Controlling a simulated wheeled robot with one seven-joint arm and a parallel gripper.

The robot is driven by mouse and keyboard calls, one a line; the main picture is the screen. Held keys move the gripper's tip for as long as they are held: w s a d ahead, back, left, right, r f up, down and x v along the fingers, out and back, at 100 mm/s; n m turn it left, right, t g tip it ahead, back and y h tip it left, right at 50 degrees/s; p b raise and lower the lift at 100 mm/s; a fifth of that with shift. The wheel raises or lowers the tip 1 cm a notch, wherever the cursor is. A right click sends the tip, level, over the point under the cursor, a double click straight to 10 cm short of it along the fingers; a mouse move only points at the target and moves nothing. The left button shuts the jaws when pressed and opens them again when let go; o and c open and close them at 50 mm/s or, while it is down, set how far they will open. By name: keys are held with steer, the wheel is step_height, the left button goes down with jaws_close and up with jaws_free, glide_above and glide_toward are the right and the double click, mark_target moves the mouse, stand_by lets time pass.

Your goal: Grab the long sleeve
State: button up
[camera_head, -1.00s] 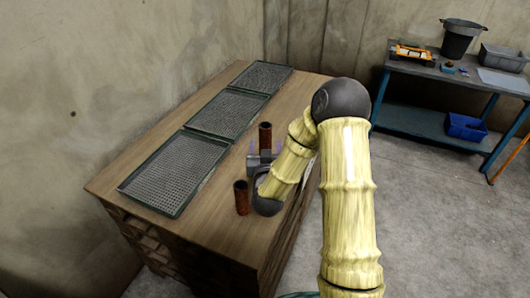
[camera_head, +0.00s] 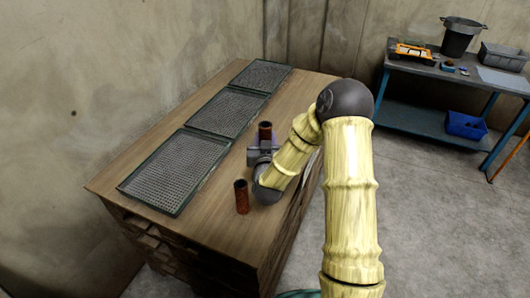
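Two reddish-brown cylindrical sleeves stand upright on the wooden workbench (camera_head: 160,218). The near sleeve (camera_head: 241,198) stands near the bench's front right, clear of my gripper. The far sleeve (camera_head: 265,129) shows only its upper part, and its lower part is hidden behind my gripper (camera_head: 262,151). My gripper is low over the bench, right at the far sleeve in this view. I cannot tell whether its fingers are around that sleeve or touching it, nor which sleeve is longer.
Three dark mesh trays, near (camera_head: 174,212), middle (camera_head: 227,87) and far (camera_head: 262,60), lie in a row along the bench's left side. A blue-framed table (camera_head: 440,81) with a bucket (camera_head: 461,38) stands at the back right. Floor between is clear.

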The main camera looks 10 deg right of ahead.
jaws_close()
steer(key=shift+r, duration=0.15)
step_height(320, 180, up, 10)
steer(key=shift+p, duration=0.4)
stand_by(0.7)
